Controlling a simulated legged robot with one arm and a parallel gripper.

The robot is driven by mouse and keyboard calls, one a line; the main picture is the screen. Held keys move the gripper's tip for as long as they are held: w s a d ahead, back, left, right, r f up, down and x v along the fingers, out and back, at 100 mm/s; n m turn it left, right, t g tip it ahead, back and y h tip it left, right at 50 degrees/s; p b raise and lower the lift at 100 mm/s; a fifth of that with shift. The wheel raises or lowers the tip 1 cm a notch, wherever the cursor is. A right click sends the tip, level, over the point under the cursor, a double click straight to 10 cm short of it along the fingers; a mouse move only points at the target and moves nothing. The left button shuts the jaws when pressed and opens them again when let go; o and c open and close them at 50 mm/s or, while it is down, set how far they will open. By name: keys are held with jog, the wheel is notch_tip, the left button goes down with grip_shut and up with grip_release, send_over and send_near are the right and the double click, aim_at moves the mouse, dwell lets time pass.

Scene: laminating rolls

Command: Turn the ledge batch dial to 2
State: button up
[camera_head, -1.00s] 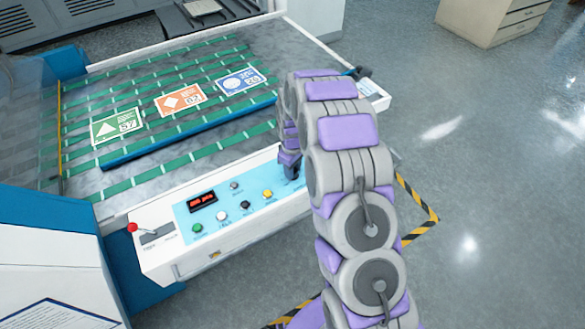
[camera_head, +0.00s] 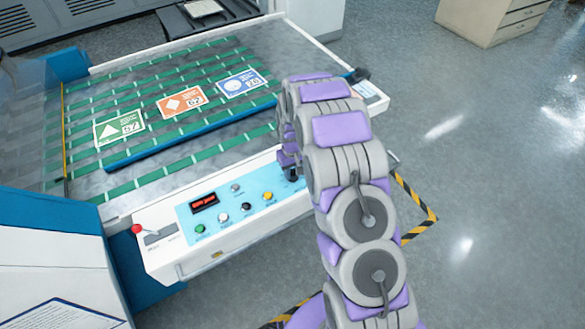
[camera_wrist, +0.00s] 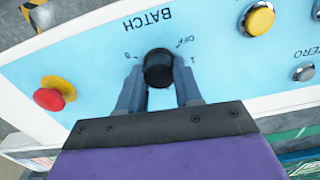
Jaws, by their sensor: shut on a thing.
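The batch dial (camera_wrist: 158,66) is a small round black knob on the light blue panel under the label BATCH, which reads upside down in the wrist view. Marks OFF, 1 and 9 show around it; the mark 2 cannot be made out, and I cannot tell where the dial points. My gripper (camera_wrist: 159,78) is shut on the dial, one grey finger on each side. In the head view, my gripper (camera_head: 290,170) is at the right end of the blue panel (camera_head: 222,218), where it and my arm hide the dial.
A yellow button (camera_wrist: 258,20), a zero button (camera_wrist: 303,73) and a red-topped yellow button (camera_wrist: 50,97) surround the dial. The conveyor (camera_head: 85,178) behind the panel carries a green card (camera_head: 119,128), an orange card (camera_head: 181,102) and a blue card (camera_head: 240,82). Open floor lies right.

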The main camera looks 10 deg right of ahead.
aim_at(292, 172)
jog(key=m+p, duration=0.1)
jog(key=m, duration=0.4)
jog(key=shift+r+m+p, duration=0.1)
jog(key=shift+m+p, duration=0.2)
jog(key=shift+p, duration=0.05)
jog(key=shift+m+p, duration=0.3)
jog(key=shift+m, duration=2)
jog(key=o, duration=1)
jog(key=shift+o, duration=0.2)
notch_tip(292, 172, up, 17)
jog(key=p, duration=0.1)
